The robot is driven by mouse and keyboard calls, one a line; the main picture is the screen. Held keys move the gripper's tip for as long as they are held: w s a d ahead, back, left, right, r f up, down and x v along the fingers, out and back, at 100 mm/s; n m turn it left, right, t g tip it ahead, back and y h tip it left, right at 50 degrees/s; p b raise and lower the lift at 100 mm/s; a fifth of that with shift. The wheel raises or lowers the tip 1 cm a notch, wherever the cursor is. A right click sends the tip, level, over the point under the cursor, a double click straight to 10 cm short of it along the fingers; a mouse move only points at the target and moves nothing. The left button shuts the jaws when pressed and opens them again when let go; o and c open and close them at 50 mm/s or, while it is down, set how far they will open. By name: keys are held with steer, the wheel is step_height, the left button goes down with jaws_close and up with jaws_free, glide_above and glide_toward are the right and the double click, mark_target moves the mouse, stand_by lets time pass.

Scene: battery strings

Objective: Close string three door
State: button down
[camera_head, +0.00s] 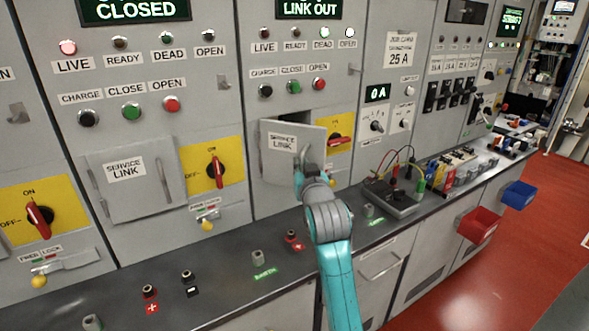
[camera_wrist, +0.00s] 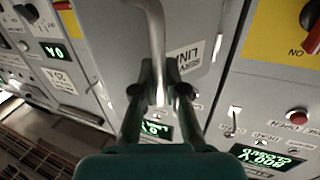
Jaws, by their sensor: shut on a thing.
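The service link door (camera_head: 281,165) under the "LINK OUT" display stands ajar in the head view. A dark gap (camera_head: 318,114) shows above its top edge, and its right side sits out from the cabinet. My gripper (camera_head: 301,172) is at the door's handle, on the right part of the door. In the wrist view the curved metal handle (camera_wrist: 156,35) runs down between the two fingers of my gripper (camera_wrist: 160,93), which is shut on it. The door's label (camera_wrist: 186,56) shows beside the handle. The exact finger contact is partly hidden in the head view.
A yellow plate with a red rotary switch (camera_head: 337,139) is close right of the door. A shut service link door (camera_head: 130,180) is on the left panel. The counter below holds terminals (camera_head: 258,257) and a meter with leads (camera_head: 390,196). Red (camera_head: 478,224) and blue bins hang right.

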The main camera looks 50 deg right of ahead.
mark_target(312, 158)
steer(key=shift+w+d, duration=0.2)
steer(key=shift+d, duration=0.85)
steer(key=shift+w+d, duration=0.15)
steer(key=shift+d, duration=0.9)
steer(key=shift+d+y, duration=0.4)
steer(key=shift+w+d+n+t+y, duration=0.3)
steer(key=shift+d+n+t+y, duration=0.15)
steer(key=shift+d+n+y, duration=0.1)
steer(key=shift+w+d+n+t+y, duration=0.25)
steer(key=shift+d+n+t+y, duration=0.2)
steer(key=shift+d+y, duration=0.1)
steer(key=w+d+n+t+y, duration=0.1)
steer(key=w+d+n+y, duration=0.1)
steer(key=w+d, duration=0.3)
steer(key=shift+n+y, duration=0.3)
steer(key=shift+y, duration=0.6)
steer(key=c, duration=1.2)
jaws_free()
steer(key=shift+w+d, duration=0.1)
